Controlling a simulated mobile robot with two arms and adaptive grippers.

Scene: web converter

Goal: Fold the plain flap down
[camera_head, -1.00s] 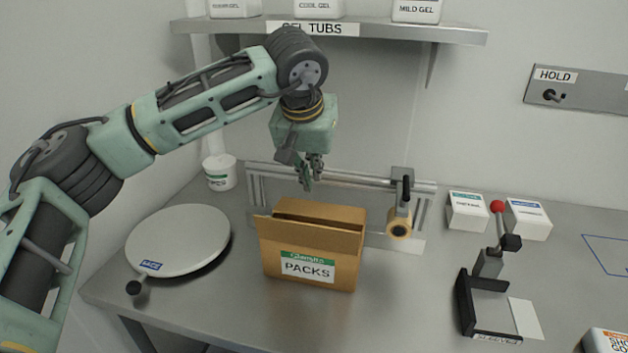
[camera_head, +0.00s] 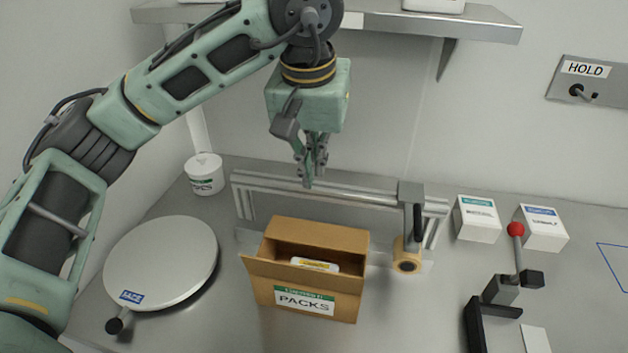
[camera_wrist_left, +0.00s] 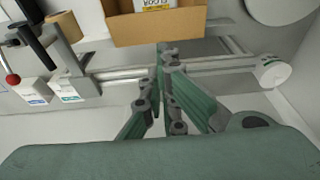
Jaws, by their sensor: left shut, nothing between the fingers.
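An open cardboard carton (camera_head: 340,302) stands on the table with a green and white PACKS label on its front wall. A brown panel (camera_head: 318,234) stands along its back edge. A panel at the front edge leans outward at the left corner; I cannot tell which panel is the plain flap. A white and yellow pack (camera_head: 315,265) lies inside. My left gripper (camera_head: 308,184) is shut and empty, pointing down above and behind the carton. In the left wrist view its fingertips (camera_wrist_left: 163,48) are apart from the carton (camera_wrist_left: 157,27). My right gripper is not in view.
A metal rail (camera_head: 335,192) with a tape roll (camera_head: 406,258) runs behind the carton. A round scale (camera_head: 162,262) stands left and a white tub (camera_head: 204,174) behind it. A red-knobbed lever device (camera_head: 505,290) stands right. A shelf (camera_head: 450,25) hangs above.

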